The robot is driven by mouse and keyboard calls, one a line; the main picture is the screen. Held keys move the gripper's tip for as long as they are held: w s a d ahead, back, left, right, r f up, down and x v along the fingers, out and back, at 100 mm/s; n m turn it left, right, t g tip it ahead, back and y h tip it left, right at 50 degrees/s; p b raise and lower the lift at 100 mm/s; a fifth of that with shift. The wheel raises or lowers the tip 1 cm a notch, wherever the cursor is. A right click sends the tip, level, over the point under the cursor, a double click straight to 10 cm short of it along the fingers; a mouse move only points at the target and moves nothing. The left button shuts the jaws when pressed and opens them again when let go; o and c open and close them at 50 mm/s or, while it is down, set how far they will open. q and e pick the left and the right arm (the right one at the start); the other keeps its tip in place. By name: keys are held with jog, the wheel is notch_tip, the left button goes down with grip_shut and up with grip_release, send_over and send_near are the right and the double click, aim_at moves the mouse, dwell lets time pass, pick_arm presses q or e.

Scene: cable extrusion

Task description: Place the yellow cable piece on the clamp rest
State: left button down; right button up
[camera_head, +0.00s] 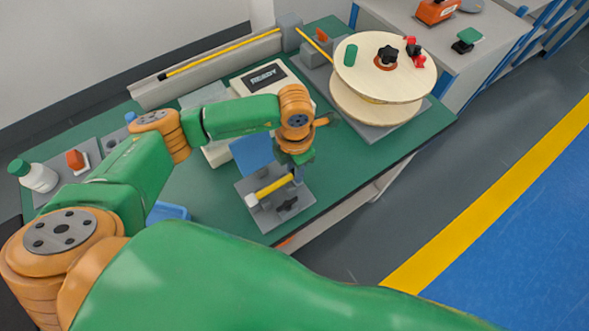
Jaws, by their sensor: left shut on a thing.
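The yellow cable piece (275,187) is a short yellow rod with a pale end at its lower left. It lies over the clamp rest, a grey fixture (249,186) with a black knob, near the table's front edge. My left gripper (296,175) points down and is shut on the cable piece near its right end. The fingertips are small and partly hidden by the wrist. I cannot tell whether the cable piece touches the rest. My right gripper is out of view.
A wooden spool (350,75) stands at the back right of the green table (205,190). A READY display box (264,77) is behind my left arm. A long yellow cable (220,54) runs along a grey trough. A white bottle (38,177) stands at the left.

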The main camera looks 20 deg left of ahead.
pick_arm(q)
jog(key=shift+f, duration=1.05)
jog(key=c, duration=0.7)
grip_release()
jog(key=shift+o, duration=0.2)
jog(key=shift+r, duration=0.45)
notch_tip(320, 180, up, 12)
jog(key=shift+f+b, duration=0.2)
jog(key=shift+b, duration=0.25)
